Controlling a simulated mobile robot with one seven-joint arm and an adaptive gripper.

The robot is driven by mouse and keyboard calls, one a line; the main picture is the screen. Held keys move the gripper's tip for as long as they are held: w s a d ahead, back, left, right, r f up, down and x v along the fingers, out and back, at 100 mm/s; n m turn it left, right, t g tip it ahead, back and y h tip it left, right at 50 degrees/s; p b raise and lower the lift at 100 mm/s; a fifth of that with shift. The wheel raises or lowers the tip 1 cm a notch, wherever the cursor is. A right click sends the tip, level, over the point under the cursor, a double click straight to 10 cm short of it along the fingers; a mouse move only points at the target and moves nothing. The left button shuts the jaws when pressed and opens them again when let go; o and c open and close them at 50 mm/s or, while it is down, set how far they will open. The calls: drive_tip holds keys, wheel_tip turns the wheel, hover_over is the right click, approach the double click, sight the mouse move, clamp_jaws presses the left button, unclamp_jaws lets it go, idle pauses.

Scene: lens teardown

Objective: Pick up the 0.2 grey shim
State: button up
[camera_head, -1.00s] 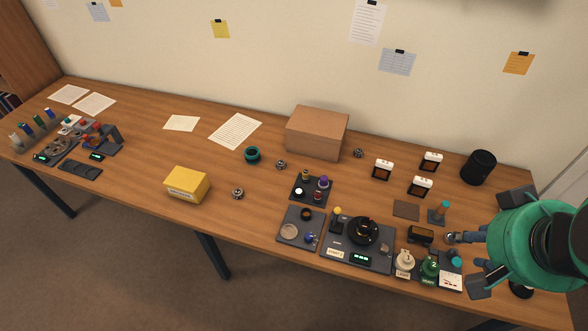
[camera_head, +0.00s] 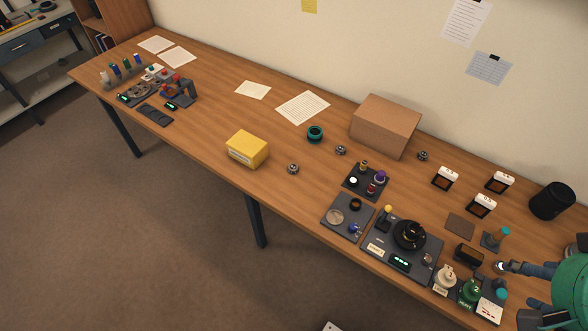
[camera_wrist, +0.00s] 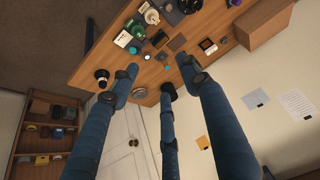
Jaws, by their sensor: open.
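Three small white-topped holders with dark, brown-centred fronts stand on the right part of the table: one at the left (camera_head: 445,179), one at the back right (camera_head: 499,183) and one in front (camera_head: 481,206). Their labels are too small to read, and I cannot tell a 0.2 grey shim among the things in view. One such holder also shows in the wrist view (camera_wrist: 208,46). My gripper (camera_wrist: 158,78) is open and empty, its blue fingers spread. In the head view it is at the right edge, partly cut off, right of the small dark box (camera_head: 468,254).
A dark station with a black round part (camera_head: 409,235) stands left of my gripper. Cream and green weights (camera_head: 469,290) and a white meter (camera_head: 489,309) are at the front edge. A black cylinder (camera_head: 552,201) and a cardboard box (camera_head: 385,126) stand behind.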

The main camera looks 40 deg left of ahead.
idle(0.3)
drive_tip(key=w+a+r+n+g+y+p, duration=0.1)
drive_tip(key=w+a+r+g+p, duration=0.15)
drive_tip(key=w+a, duration=1)
drive_tip(key=w+a+f+p, duration=0.2)
drive_tip(key=w+a+f, duration=0.1)
drive_tip(key=w+a, duration=1)
drive_tip(key=n+g+h+p, duration=0.1)
drive_tip(key=n+g+p, duration=0.1)
drive_tip(key=g+p, duration=0.1)
hover_over(293, 167)
wheel_tip(293, 167, down, 23)
drive_tip(key=shift+w, duration=0.1)
drive_tip(key=shift+f, duration=0.15)
drive_tip(key=shift+f+b, duration=0.5)
drive_tip(key=shift+f, duration=3.7)
